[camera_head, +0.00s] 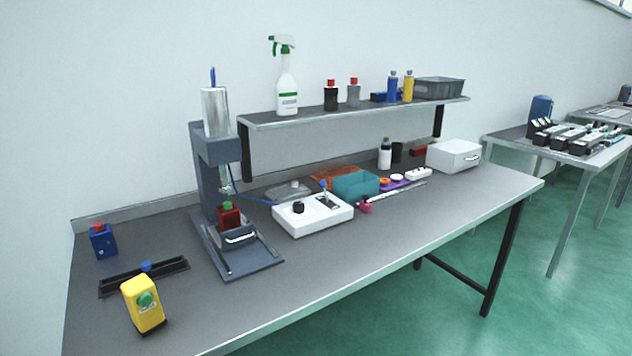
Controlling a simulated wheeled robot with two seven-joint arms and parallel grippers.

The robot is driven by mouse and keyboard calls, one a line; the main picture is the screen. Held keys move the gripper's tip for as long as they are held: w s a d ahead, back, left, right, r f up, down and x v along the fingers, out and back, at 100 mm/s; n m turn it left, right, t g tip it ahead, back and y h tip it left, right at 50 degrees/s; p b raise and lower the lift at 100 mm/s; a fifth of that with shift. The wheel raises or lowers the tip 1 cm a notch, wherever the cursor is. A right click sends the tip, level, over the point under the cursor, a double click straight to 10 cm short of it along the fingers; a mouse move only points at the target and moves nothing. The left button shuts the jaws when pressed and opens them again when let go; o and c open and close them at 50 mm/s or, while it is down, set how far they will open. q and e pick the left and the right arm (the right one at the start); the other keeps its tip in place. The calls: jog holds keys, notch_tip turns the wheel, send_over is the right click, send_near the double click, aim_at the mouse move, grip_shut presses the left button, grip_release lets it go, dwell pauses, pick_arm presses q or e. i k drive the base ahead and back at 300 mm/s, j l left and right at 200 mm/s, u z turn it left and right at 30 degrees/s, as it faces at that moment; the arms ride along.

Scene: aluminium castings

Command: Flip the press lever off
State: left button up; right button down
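The grey press (210,165) with a silver cylinder (216,110) stands on the left half of the workbench. A dark red block with a green top (229,215) sits on its base below the ram. A blue tube runs from the press toward a white control box (313,218) on its right. The box bears a black knob (298,207) and a small upright lever with a blue tip (323,184) beside a dark plate. I cannot tell for sure which way this lever is set. Neither of my grippers is in view.
A yellow box with a green button (145,303), a black slotted rail with a blue knob (146,267) and a blue box with a red button (103,241) lie at left. A teal bin (355,186) stands behind the control box. The bench front is clear; a shelf (360,112) overhangs the back.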

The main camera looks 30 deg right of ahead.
aim_at(323, 183)
jog(key=l+u, duration=0.15)
jog(key=l, duration=0.9)
jog(key=l+u, duration=0.2)
jog(key=l, duration=0.8)
jog(key=k+l+u, duration=0.15)
jog(key=l, duration=0.9)
jog(key=i, duration=0.05)
